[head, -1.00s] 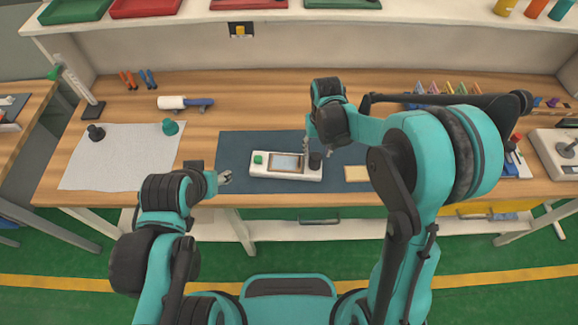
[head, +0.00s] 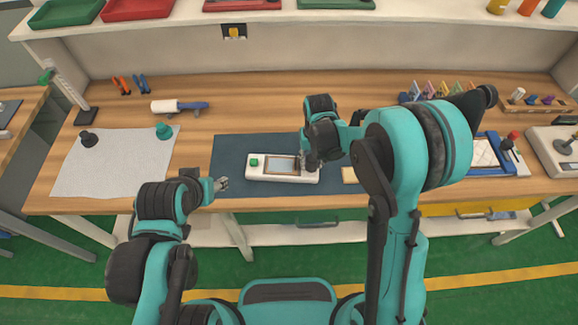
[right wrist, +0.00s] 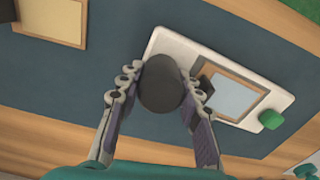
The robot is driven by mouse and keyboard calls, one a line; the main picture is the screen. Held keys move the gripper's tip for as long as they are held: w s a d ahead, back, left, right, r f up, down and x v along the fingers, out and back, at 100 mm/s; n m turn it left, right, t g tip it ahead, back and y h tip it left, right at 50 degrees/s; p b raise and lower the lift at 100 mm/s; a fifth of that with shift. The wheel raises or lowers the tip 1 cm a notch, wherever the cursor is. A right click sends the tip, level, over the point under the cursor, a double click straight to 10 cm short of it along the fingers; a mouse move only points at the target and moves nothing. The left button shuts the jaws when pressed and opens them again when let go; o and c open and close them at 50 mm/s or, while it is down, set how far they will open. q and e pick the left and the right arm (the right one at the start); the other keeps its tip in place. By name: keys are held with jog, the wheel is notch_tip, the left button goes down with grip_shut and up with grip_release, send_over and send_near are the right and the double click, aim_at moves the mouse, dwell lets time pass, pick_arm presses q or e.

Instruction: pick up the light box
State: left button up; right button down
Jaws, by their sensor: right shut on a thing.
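The light box (head: 254,173) is a long white case with a green button at its left end, a framed pale panel and a black round knob. It lies on the dark blue mat (head: 232,150) in the head view. In the right wrist view the light box (right wrist: 170,42) is below my right gripper (right wrist: 163,78), whose two fingers are closed on either side of the black knob (right wrist: 160,88). In the head view my right gripper (head: 306,160) is at the box's right end. My left gripper (head: 222,184) is left of the box, apart from it; its jaws are too small to judge.
A tan square pad (head: 349,175) lies right of the box. A grey sheet (head: 115,165) with a black and a teal knob lies at left. A blue tray (head: 485,152) stands at right.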

jog(key=shift+r+p, duration=0.55)
jog(key=shift+r, duration=1.3)
jog(key=shift+d+r, duration=0.1)
jog(key=shift+r, duration=0.25)
jog(key=s+d+r+p, duration=0.2)
jog(key=s+d+r, duration=0.4)
jog(key=s+d, duration=0.1)
jog(key=shift+s+d+r+p, duration=0.3)
jog(key=shift+s+d, duration=0.05)
jog(key=shift+d, duration=0.45)
jog(key=b, duration=0.1)
send_over(312, 157)
jog(key=shift+f, duration=0.15)
jog(key=shift+f+b, duration=4.15)
jog(key=shift+f, duration=0.95)
